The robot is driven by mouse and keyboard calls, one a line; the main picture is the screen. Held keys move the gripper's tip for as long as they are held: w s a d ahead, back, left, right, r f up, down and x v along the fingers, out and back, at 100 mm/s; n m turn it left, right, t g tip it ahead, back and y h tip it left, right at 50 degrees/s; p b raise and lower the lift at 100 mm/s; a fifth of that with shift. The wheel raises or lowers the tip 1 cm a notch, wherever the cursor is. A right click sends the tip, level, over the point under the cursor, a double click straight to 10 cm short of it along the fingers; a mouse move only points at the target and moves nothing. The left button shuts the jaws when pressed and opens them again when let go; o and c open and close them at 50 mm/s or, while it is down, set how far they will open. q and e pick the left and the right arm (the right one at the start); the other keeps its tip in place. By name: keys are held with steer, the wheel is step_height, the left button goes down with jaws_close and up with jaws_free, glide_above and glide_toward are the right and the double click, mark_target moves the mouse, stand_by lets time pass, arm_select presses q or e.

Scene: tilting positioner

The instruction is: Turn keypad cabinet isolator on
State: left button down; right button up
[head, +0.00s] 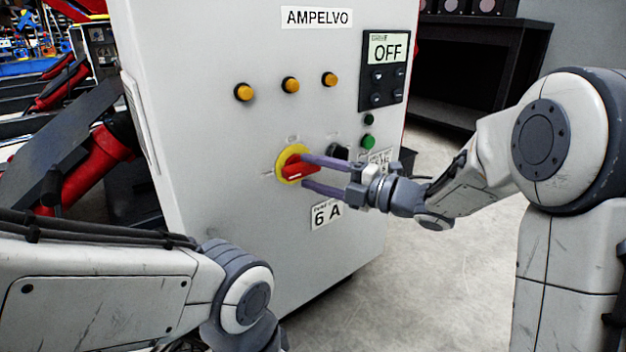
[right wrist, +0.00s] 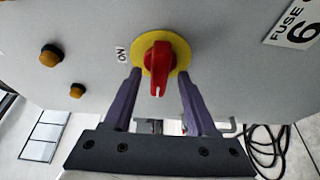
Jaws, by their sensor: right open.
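The grey keypad cabinet (head: 215,150), labelled AMPELVO, has a keypad with a display (head: 388,48) reading OFF. Its isolator is a red handle (head: 296,168) on a yellow disc (head: 281,163). In the head view the handle lies roughly level, its white-marked end to the right. In the right wrist view the red handle (right wrist: 158,62) points down, and the ON mark (right wrist: 121,55) is left of the disc. My right gripper (head: 304,171) is open, its fingers on either side of the handle; contact cannot be told. My left gripper is out of view.
Several amber buttons (head: 290,85) sit above the isolator. A green button (head: 368,142) and a black knob (head: 339,152) are to its right. A 6 A fuse label (head: 326,214) is below. A dark shelf (head: 470,75) stands behind at right. Cables (right wrist: 268,150) lie on the floor.

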steer(key=shift+w+a, duration=0.1)
steer(key=shift+a, duration=0.1)
jaws_close()
